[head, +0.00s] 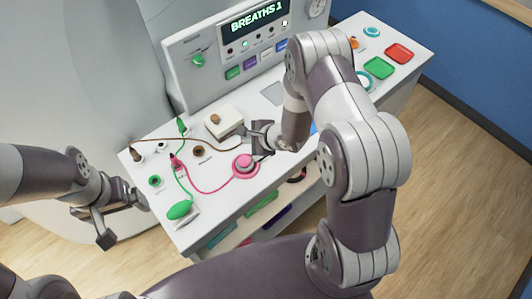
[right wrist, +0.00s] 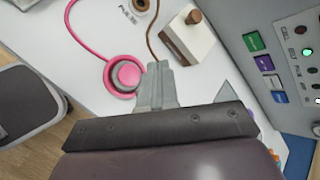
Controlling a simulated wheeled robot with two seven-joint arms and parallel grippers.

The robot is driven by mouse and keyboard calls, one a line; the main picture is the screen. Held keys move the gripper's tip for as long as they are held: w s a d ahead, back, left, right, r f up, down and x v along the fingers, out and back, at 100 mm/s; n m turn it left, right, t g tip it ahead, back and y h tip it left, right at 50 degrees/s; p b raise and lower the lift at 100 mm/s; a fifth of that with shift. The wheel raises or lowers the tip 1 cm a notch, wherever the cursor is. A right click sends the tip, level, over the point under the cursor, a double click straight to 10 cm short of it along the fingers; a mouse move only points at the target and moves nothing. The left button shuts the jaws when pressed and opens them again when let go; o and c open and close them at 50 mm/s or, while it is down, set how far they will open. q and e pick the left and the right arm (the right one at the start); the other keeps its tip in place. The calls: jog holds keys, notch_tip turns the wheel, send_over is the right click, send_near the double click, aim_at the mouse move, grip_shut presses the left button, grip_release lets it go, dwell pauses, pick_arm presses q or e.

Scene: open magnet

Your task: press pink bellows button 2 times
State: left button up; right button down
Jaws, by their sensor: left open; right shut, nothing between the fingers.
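The pink bellows button (head: 245,163) sits on the white cart top, with a pink ring, a grey-pink centre and a pink tube running left to a pink plug (head: 176,163). It also shows in the right wrist view (right wrist: 125,75). My right gripper (head: 262,140) is shut and empty, just beside the button; in the right wrist view its fingertips (right wrist: 159,72) are right of the button, and I cannot tell their height. My left gripper (head: 105,225) is open and empty, off the cart's left edge. The display (head: 255,18) reads "BREATHS 1".
A white box with a brown knob (head: 222,122) stands behind the button. A green bulb (head: 180,209) lies at the front left. The console (head: 230,55) rises at the back. Green and red pads (head: 400,53) lie far right. Cables cross the left half of the top.

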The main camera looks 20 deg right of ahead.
aim_at(246, 162)
jog(key=f+b, duration=0.1)
jog(key=a+f+b, duration=0.1)
jog(key=f+b, duration=0.1)
jog(key=b, duration=0.1)
jog(key=shift+w+a+f+m, duration=0.1)
jog(key=shift+a+m, duration=0.25)
jog(key=shift+m, duration=0.05)
jog(key=f+b, duration=0.3)
jog(key=shift+d+f+b, duration=0.1)
jog(key=shift+d+b, duration=0.15)
jog(key=shift+b, duration=0.1)
notch_tip(246, 162, down, 2)
jog(key=shift+a+f+b, duration=0.1)
jog(key=shift+a+b, duration=0.05)
jog(key=shift+b, duration=0.5)
pick_arm(q)
notch_tip(246, 162, down, 9)
jog(key=a, duration=0.1)
jog(key=shift+a, duration=0.3)
jog(key=shift+f, duration=0.1)
pick_arm(e)
jog(key=shift+f, duration=0.1)
jog(key=shift+f, duration=0.35)
